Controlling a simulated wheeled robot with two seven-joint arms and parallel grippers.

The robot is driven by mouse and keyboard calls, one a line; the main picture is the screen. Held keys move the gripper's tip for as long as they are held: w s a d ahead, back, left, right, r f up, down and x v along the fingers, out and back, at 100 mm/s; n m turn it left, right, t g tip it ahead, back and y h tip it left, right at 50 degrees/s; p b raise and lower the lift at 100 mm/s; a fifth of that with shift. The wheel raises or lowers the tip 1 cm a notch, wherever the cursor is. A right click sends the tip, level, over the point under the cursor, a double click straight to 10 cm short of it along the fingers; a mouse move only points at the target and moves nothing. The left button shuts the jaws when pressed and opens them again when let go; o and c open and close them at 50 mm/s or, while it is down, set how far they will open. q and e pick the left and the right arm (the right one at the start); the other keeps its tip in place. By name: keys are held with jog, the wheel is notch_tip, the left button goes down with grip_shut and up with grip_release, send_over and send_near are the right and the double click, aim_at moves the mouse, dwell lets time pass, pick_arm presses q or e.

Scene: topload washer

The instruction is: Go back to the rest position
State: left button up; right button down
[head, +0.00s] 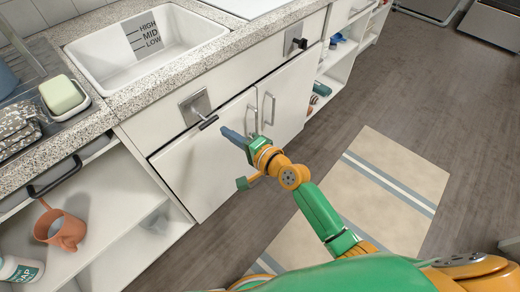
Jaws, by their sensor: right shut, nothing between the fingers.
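My right gripper (229,135) shows in the middle of the head view, at the end of my green and orange arm. It is shut and holds nothing. It points toward the white cabinet doors (286,101) under the counter, in front of them in the picture. Its tip appears just right of and below a dark handle (208,122); I cannot tell the exact gap. My left gripper is not in view.
A speckled counter (180,75) with a white sink (105,75) runs along the upper left. A beige striped rug (385,190) lies on open wooden floor (430,85) at right.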

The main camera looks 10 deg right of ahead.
jog(key=p+v, duration=0.1)
jog(key=v, duration=0.8)
jog(key=s+d+f+n+g+h+p, duration=0.3)
jog(key=s+d+f+p, duration=0.1)
jog(key=f, duration=0.6)
jog(key=s+d+f+n+g+h+p, duration=0.25)
jog(key=s+d+f+h, duration=0.2)
jog(key=f, duration=0.45)
jog(key=s+d+f+n+g+p, duration=0.1)
jog(key=s+f+n+g, duration=0.1)
jog(key=s, duration=0.6)
jog(key=s+d+f+n+g+h+p, duration=0.1)
jog(key=s+d+f+n+g+p, duration=0.1)
jog(key=s, duration=0.5)
jog(key=s+d+f+n+g+p, duration=0.1)
jog(key=s+f+n+g, duration=0.1)
jog(key=s, duration=0.6)
jog(key=shift+s+d+f+n+h+p, duration=0.25)
jog(key=shift+s+f+n+h+p, duration=0.1)
jog(key=shift+f+n, duration=0.55)
